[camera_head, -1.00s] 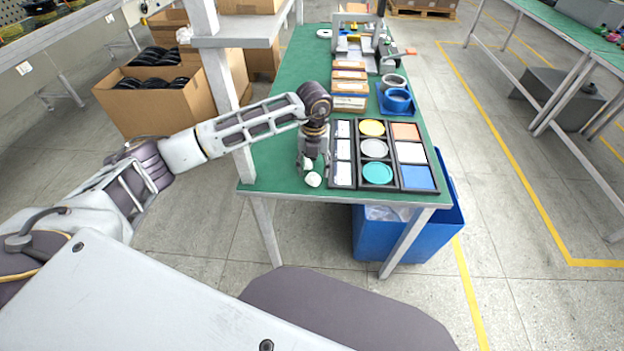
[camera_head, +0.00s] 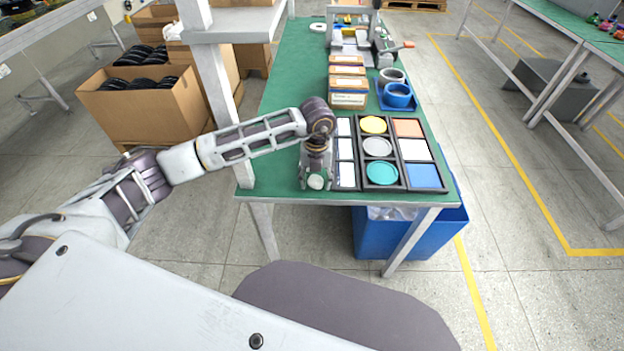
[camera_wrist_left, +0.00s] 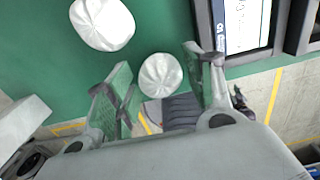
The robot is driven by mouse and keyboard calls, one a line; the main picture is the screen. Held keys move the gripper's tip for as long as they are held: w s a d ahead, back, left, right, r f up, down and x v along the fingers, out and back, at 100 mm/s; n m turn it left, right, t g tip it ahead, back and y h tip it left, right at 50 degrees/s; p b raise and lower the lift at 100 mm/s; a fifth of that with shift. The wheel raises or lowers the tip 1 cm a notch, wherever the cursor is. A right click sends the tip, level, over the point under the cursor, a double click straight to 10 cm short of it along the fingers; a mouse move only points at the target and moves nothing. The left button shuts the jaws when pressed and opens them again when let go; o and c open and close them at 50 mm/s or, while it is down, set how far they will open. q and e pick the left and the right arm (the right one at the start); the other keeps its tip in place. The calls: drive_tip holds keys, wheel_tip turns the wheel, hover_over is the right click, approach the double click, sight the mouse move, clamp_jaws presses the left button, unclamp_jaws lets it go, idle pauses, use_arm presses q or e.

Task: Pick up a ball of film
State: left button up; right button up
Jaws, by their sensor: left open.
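Two crumpled white balls of film lie on the green table top. In the left wrist view one ball (camera_wrist_left: 160,75) sits between the two fingers of my left gripper (camera_wrist_left: 158,82), with a gap on both sides. The other ball (camera_wrist_left: 102,24) lies beyond the fingers, up and to the left. In the head view my left gripper (camera_head: 315,172) points down at the table's near edge, just left of the tray. One ball (camera_head: 316,182) shows at its fingertips; the other is hidden there by the gripper. My right gripper is not in view.
A dark sectioned tray (camera_head: 400,182) with coloured discs and squares stands close to the right of the gripper. A shelf post (camera_head: 222,100) rises at the table's left side. A blue bin (camera_head: 415,237) stands below the near edge.

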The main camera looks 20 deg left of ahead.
use_arm(q)
drive_tip(key=shift+f, duration=0.25)
drive_tip(key=c, duration=0.4)
drive_tip(key=shift+c, duration=0.5)
drive_tip(key=shift+r, duration=0.15)
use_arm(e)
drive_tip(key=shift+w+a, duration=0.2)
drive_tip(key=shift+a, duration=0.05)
